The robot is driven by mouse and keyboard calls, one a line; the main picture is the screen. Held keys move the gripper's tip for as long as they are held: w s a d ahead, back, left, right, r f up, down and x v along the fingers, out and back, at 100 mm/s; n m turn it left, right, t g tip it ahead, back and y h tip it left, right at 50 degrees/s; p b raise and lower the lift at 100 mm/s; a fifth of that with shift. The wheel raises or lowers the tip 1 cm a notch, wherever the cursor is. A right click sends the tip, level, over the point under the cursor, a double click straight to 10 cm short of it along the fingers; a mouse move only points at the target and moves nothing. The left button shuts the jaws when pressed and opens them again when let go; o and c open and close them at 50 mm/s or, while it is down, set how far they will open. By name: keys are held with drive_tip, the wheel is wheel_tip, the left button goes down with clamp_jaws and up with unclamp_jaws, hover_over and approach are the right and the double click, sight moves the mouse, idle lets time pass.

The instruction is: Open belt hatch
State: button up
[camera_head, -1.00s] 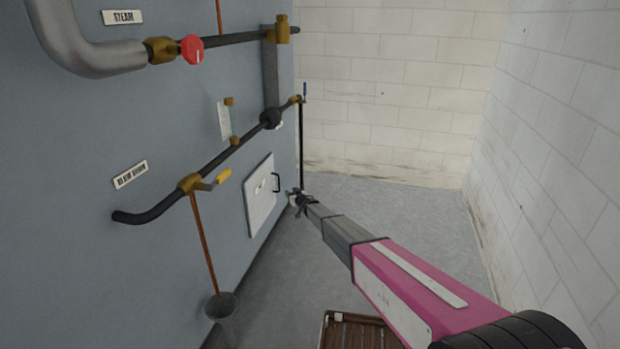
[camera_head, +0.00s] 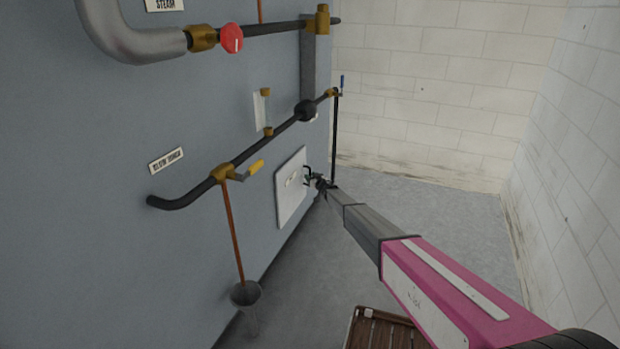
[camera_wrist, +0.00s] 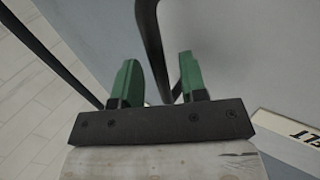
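The belt hatch is a pale square panel (camera_head: 290,192) low on the grey-blue machine wall, and it looks closed. Its black handle (camera_head: 306,173) is on the hatch's right side. My gripper (camera_head: 313,180) is at the handle. In the wrist view my gripper (camera_wrist: 158,82) has its two green fingers spread apart. The black handle (camera_wrist: 153,45) shows between them, nearer the right finger; I cannot tell whether they touch. Part of a label (camera_wrist: 300,132) shows at the lower right of the wrist view.
A black vertical pipe (camera_head: 335,140) stands just beyond the hatch. A pipe with a yellow-handled valve (camera_head: 240,171) runs above it. A funnel-shaped drain (camera_head: 247,295) is at lower left. A brown slatted platform (camera_head: 385,332) lies below my arm. The floor to the right is clear.

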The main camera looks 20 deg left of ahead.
drive_tip(key=shift+w+a, duration=0.3)
drive_tip(key=shift+a, duration=0.15)
clamp_jaws()
